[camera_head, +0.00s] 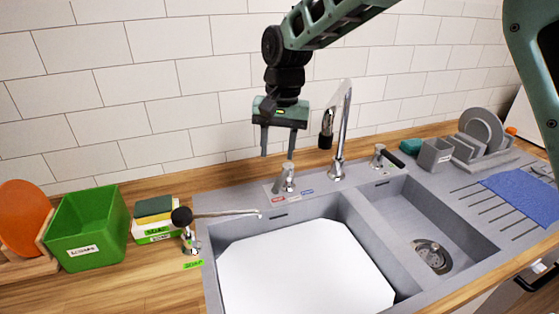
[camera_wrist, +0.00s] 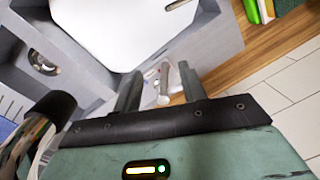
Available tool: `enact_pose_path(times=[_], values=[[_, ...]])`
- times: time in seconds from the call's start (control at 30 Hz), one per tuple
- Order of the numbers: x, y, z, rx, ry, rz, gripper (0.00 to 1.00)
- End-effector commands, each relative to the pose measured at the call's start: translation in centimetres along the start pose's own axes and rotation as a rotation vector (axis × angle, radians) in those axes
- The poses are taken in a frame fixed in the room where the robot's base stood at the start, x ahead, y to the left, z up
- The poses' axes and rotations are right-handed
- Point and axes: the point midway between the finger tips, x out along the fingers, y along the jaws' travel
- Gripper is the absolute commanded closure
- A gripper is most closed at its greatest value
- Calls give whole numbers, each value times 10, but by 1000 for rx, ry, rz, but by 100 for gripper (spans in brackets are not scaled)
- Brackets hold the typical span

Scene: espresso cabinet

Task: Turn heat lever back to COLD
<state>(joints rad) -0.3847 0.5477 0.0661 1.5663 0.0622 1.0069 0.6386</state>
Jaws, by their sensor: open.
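The heat lever (camera_head: 285,180) is a short metal lever on the sink's back ledge, left of the tall chrome faucet (camera_head: 341,130). A red label (camera_head: 278,198) and a blue label (camera_head: 307,191) sit at its foot. My gripper (camera_head: 278,156) points down just above the lever, open and empty. In the wrist view, the lever (camera_wrist: 163,85) shows between the two fingers of my gripper (camera_wrist: 160,73), with a gap on each side. I cannot tell from these views whether any finger touches it. The label lettering is too small to read.
A second lever (camera_head: 380,157) with a black handle stands right of the faucet. A soap dispenser (camera_head: 187,225) reaches over the left rim. A white board (camera_head: 300,270) lies in the large basin. A green box (camera_head: 88,228) and sponges (camera_head: 154,207) stand left. The tiled wall is close behind.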

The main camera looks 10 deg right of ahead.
Motion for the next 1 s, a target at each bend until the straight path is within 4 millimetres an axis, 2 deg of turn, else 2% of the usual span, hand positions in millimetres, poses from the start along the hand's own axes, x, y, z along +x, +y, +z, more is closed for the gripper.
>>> enact_pose_path(times=[0.03, 0.1, 0.2, 0.3, 0.47, 0.57, 1.0], values=[[-13, -3, -24, 63, 8, 12, 58], [-17, -3, -48, 139, 20, 25, 58], [-21, -3, -73, 217, 37, 41, 58], [-21, -1, -86, 259, 46, 51, 58], [-13, 0, -90, 274, 49, 55, 58], [0, 1, -90, 273, 47, 56, 58], [89, 6, -93, 271, 47, 56, 58]])
